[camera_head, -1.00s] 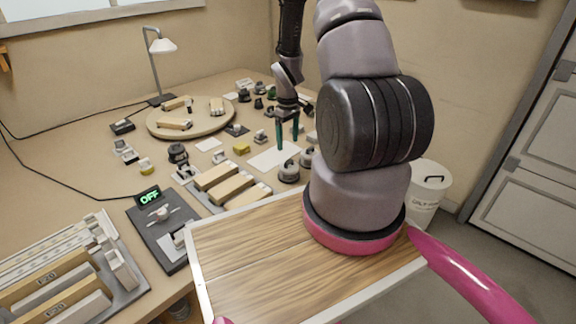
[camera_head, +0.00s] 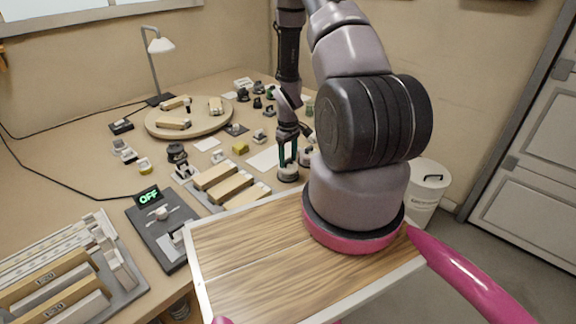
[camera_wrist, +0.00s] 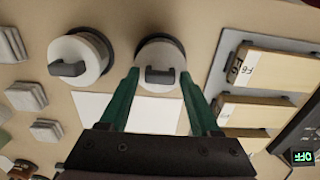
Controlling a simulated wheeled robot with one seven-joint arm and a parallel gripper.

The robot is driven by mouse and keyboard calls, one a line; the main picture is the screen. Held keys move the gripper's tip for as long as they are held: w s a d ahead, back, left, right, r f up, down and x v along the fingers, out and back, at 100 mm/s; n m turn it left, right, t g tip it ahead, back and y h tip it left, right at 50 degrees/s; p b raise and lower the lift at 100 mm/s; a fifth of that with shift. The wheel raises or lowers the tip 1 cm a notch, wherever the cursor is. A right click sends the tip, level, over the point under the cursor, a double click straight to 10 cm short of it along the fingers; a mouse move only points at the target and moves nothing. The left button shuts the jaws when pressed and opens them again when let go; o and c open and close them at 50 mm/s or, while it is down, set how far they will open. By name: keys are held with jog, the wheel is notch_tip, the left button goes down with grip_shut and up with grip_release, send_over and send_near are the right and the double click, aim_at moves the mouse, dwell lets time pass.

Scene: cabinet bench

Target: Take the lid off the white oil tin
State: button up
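Two round tins with whitish lids and dark grey handles stand on the bench; I cannot read which one is the oil tin. One tin (camera_head: 288,173) is right below my gripper (camera_head: 288,163), and its lid (camera_wrist: 160,53) shows in the wrist view. The other tin (camera_head: 306,158) is just beside it and appears at the left in the wrist view (camera_wrist: 80,60). My gripper's green fingers (camera_wrist: 159,76) are apart, one toward each side of the near lid's handle (camera_wrist: 160,76). Whether they touch the lid is unclear. The lid is on its tin.
A white sheet (camera_wrist: 93,107) lies beside the tins. Wooden-handled blocks in a grey tray (camera_head: 228,188) are close to the left. A round wooden board (camera_head: 190,128) and a lamp (camera_head: 160,46) stand farther back. A white bin (camera_head: 425,190) is on the floor at right.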

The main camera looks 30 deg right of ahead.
grip_shut()
